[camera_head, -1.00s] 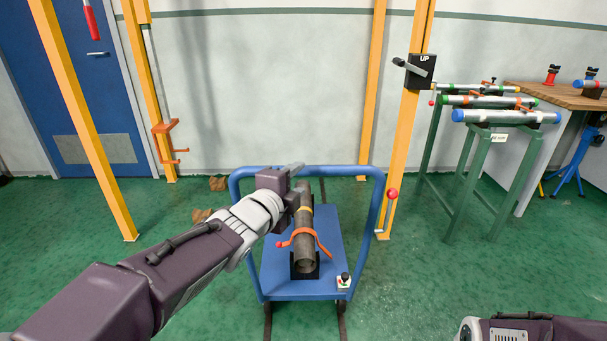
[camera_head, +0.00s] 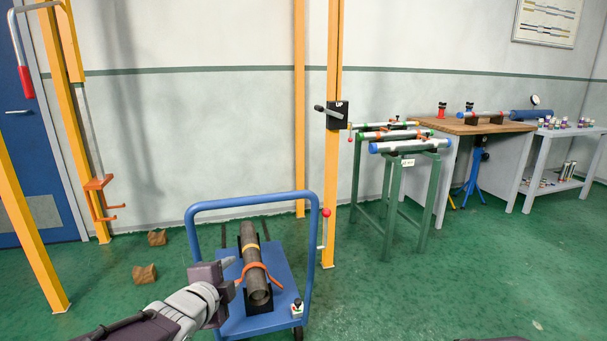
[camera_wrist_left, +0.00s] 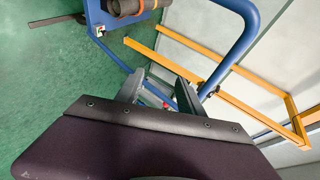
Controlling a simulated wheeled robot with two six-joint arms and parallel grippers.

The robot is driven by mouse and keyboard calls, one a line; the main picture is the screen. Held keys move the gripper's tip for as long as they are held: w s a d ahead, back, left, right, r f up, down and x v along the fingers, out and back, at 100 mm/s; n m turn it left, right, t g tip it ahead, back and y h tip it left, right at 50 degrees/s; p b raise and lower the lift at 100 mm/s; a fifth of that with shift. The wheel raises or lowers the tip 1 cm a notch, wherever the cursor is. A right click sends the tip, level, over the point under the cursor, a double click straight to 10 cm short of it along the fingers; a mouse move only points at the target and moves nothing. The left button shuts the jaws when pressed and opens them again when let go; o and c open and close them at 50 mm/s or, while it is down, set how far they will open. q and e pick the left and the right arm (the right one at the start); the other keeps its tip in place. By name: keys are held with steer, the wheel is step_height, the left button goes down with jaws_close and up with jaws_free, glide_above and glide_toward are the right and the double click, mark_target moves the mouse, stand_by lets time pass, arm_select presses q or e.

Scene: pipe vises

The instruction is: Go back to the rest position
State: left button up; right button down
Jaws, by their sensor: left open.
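My left gripper (camera_head: 234,274) is low in the head view, at the left side of the blue cart. Its fingers are apart with nothing between them. In the left wrist view the two fingers (camera_wrist_left: 160,92) also stand apart and empty. A dark pipe (camera_head: 255,270) lies on the cart in black supports, with an orange strap across it. The gripper is just left of the pipe; I cannot tell the exact gap. The pipe also shows at the top of the left wrist view (camera_wrist_left: 130,7). My right gripper is out of view; only a sliver of my right arm shows at the bottom edge.
The blue cart's handle (camera_head: 240,202) rises beside my left gripper. A yellow post (camera_head: 331,200) with an UP box stands behind the cart. A green stand (camera_head: 390,200) with several pipes and a wooden workbench (camera_head: 470,127) are right. Green floor is clear at right.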

arm_select(q)
steer(key=s+a+f+n+g+y, duration=0.1)
steer(key=s+a+f+n+g, duration=0.1)
steer(key=s+f+n+g, duration=1.6)
steer(key=s+r+t+p, duration=0.3)
steer(key=r+t+p, duration=0.3)
steer(key=r+p, duration=2.3)
steer(key=p, duration=0.4)
steer(key=shift+d+m, duration=0.25)
steer(key=shift+m, duration=0.15)
steer(key=shift+r, duration=0.1)
